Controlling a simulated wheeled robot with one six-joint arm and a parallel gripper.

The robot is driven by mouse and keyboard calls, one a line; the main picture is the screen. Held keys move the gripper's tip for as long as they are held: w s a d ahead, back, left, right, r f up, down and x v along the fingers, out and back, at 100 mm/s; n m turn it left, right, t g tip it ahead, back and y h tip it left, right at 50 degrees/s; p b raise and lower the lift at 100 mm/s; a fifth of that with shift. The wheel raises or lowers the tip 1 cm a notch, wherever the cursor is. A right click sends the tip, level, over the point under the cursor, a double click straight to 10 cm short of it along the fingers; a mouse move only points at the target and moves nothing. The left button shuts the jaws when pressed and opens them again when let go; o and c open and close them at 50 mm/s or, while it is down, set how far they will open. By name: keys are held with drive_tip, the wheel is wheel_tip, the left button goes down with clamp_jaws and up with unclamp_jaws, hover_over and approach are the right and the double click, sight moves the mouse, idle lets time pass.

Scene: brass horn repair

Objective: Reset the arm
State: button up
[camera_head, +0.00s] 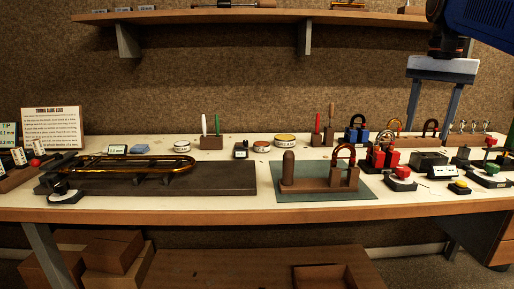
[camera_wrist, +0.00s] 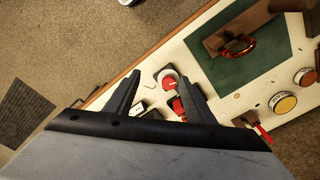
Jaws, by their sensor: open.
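My gripper (camera_head: 430,126) hangs at the right of the head view, under the blue arm end, with its two long dark fingers pointing down. The fingers are spread wide with nothing between them. In the wrist view my gripper (camera_wrist: 160,77) shows its fingers apart over the front part of the workbench (camera_head: 230,215). A device with a red top (camera_wrist: 168,80) shows between the fingers, lower down and apart from them. Another red item beside it is partly hidden by the right finger.
A brass slide (camera_head: 130,162) lies on a dark board at left. A green mat (camera_head: 368,189) holds a brown block fixture (camera_head: 318,184) with a curved tube. Stands, red and blue blocks and small devices crowd the right. A shelf (camera_head: 230,15) runs above. Floor (camera_wrist: 60,50) shows beyond the bench edge.

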drive_tip(key=s+a+f+n+t, duration=0.1)
drive_tip(key=s+a+f+n, duration=0.2)
drive_tip(key=s+f, duration=0.3)
drive_tip(key=s+a+f+n+t, duration=0.1)
drive_tip(key=s+a+f+n, duration=0.2)
drive_tip(key=f, duration=1.3)
drive_tip(key=s+a+f+n+t, duration=0.2)
drive_tip(key=s+a+f, duration=0.2)
drive_tip(key=s+f, duration=0.5)
wheel_tip(320, 180, down, 2)
drive_tip(key=shift+s+a+f+n, duration=0.2)
drive_tip(key=shift+a+n, duration=0.1)
drive_tip(key=shift+n, duration=0.1)
